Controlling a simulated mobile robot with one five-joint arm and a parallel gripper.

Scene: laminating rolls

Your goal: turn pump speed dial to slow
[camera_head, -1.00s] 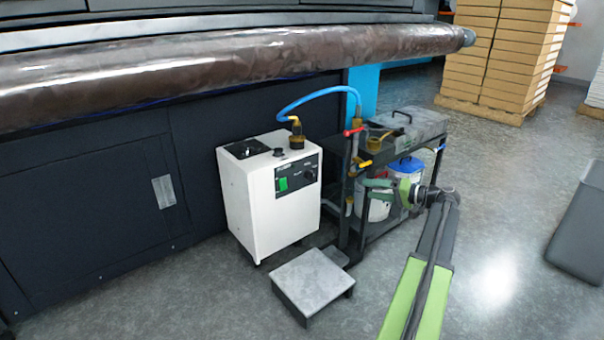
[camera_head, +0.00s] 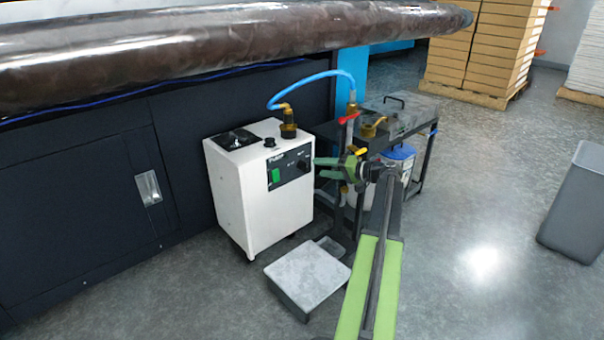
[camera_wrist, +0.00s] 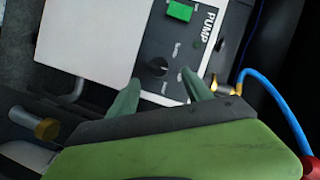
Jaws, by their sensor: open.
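The white pump box (camera_head: 262,195) stands on the floor beside the dark machine. Its dark front panel carries a green switch (camera_head: 275,176) and the black speed dial (camera_head: 302,164). In the wrist view the dial (camera_wrist: 158,67) is a round black knob on the panel, below the green switch (camera_wrist: 180,10) and beside the PUMP lettering. Small marks around the dial are too blurred to read. My gripper (camera_head: 318,168) is open and empty, just right of the panel. In the wrist view its two green fingers (camera_wrist: 163,93) point toward the dial, apart from it.
A blue hose (camera_head: 310,80) runs from a brass fitting on the pump to the dark cart (camera_head: 420,150). The cart holds a red-handled valve, a yellow valve and a white bucket (camera_head: 397,165). A low grey step (camera_head: 307,275) sits in front of the pump.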

